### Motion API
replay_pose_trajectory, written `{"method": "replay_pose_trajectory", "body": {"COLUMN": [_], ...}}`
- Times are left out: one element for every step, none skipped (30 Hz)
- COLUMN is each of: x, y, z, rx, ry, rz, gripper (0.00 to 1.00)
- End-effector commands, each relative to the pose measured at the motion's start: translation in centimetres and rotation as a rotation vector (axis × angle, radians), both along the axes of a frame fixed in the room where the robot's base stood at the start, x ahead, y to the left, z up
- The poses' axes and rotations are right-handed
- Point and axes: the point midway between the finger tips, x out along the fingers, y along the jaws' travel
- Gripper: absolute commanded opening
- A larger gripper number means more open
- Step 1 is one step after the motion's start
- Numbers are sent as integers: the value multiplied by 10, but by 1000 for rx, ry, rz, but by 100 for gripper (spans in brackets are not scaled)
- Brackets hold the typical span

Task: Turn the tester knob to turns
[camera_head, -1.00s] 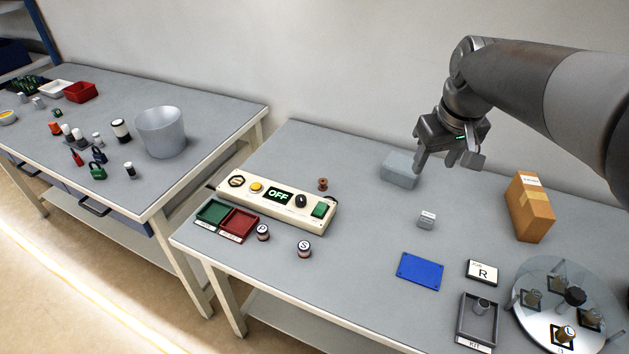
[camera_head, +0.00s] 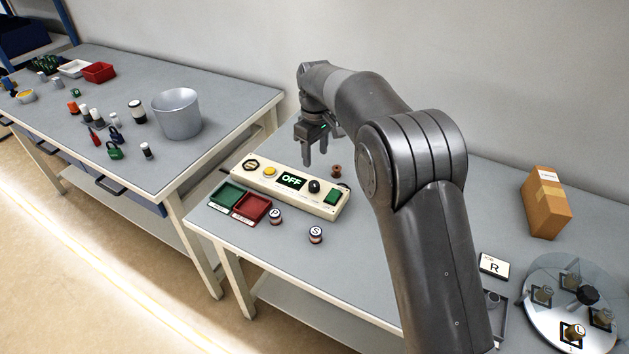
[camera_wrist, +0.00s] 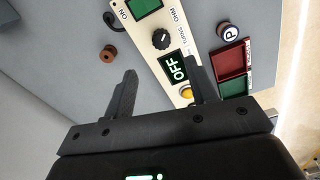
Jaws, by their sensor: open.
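The cream tester (camera_head: 262,183) lies on the near table with a display reading OFF (camera_head: 291,181). Its black knob (camera_head: 314,186) sits between the display and the green button (camera_head: 333,197); it also shows in the wrist view (camera_wrist: 160,39), with the labels OHM and TURNS beside it. The knob's pointer setting is too small to tell for sure. My gripper (camera_head: 316,160) is open and empty, above and behind the tester. In the wrist view its fingers (camera_wrist: 165,88) point toward the tester, with the knob beyond the gap between the fingertips.
A brown spool (camera_head: 336,171) stands behind the tester. Green (camera_head: 227,194) and red (camera_head: 252,207) trays and two labelled spools, P (camera_head: 275,216) and S (camera_head: 315,234), are in front. A yellow button (camera_head: 269,171) is left of the display. A cardboard box (camera_head: 546,203) stands far right.

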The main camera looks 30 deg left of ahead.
Motion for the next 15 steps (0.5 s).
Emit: {"method": "replay_pose_trajectory", "body": {"x": [-1,-1,-1,-1,-1,-1,-1,-2,-1,-1,-1,-1,-1,-1,-1], "y": [2,3,3,3,3,3,3,3,3,3,3,2,2,3,3], "z": [-3,-5,-8,-11,-14,-20,-25,-31,-38,-44,-50,-58,-64,-70,-76], "rx": [-2,-3,-4,-3,-4,-3,-4,-5,-4,-4,-5,-5,-6,-4,-4], "ry": [1,2,3,4,4,4,5,5,4,4,4,4,4,4,4], "rz": [5,7,8,8,8,8,8,8,8,8,8,8,8,8,7], "gripper": [52,52,52,52,52,52,52,52,52,52,52,52,52,52,52]}}
